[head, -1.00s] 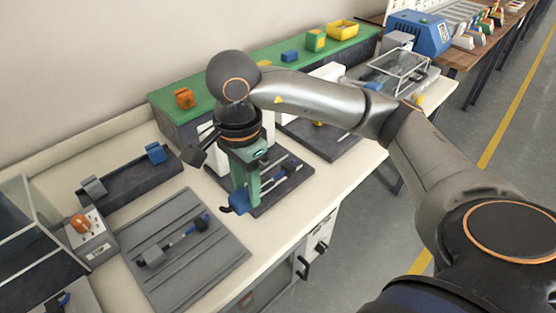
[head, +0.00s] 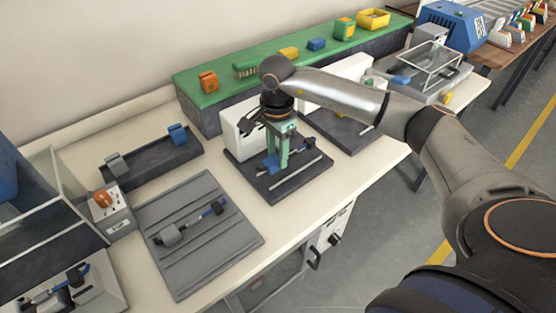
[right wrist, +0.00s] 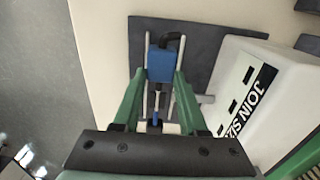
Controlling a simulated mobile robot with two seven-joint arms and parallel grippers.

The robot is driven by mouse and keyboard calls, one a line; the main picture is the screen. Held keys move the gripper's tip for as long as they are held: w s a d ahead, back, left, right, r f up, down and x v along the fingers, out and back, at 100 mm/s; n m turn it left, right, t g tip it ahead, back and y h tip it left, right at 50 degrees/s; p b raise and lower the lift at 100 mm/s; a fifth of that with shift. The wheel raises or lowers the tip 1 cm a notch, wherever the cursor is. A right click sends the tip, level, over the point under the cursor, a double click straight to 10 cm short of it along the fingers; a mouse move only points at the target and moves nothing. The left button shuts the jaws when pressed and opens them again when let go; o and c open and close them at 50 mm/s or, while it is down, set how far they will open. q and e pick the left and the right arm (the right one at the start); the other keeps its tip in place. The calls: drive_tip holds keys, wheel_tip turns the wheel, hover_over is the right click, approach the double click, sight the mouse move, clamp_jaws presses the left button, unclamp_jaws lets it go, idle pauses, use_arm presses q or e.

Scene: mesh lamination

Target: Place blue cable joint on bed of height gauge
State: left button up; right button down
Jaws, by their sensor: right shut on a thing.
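My right gripper (head: 277,164) is shut on the blue cable joint (head: 270,163) and points down over the dark bed of the height gauge (head: 284,190). In the right wrist view, the blue block of the joint (right wrist: 162,66) sits between the green fingertips (right wrist: 158,76), with a black cable end beyond it and a thin shaft toward me. The joint is low over the bed (right wrist: 195,45), between pale rails; I cannot tell whether it touches. The gauge's white body (head: 237,133), labelled "JOIN SIZE", stands beside the bed. My left gripper is not in view.
A grey grooved mat (head: 185,262) with another cable assembly (head: 190,224) lies at left, near a dark holder (head: 150,160) and a box with an orange knob (head: 107,205). A second dark-based station (head: 345,130) stands right. A green shelf (head: 220,88) runs behind.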

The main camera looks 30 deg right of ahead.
drive_tip(key=shift+w+d+f, duration=0.25)
drive_tip(key=shift+f, duration=0.2)
drive_tip(key=shift+f+p, duration=0.3)
drive_tip(key=shift+f, duration=1.25)
drive_tip(key=shift+f, duration=0.2)
drive_tip(key=shift+c, duration=2.2)
unclamp_jaws()
drive_tip(key=shift+r, duration=0.2)
wheel_tip(320, 180, up, 12)
drive_tip(key=shift+b, duration=0.35)
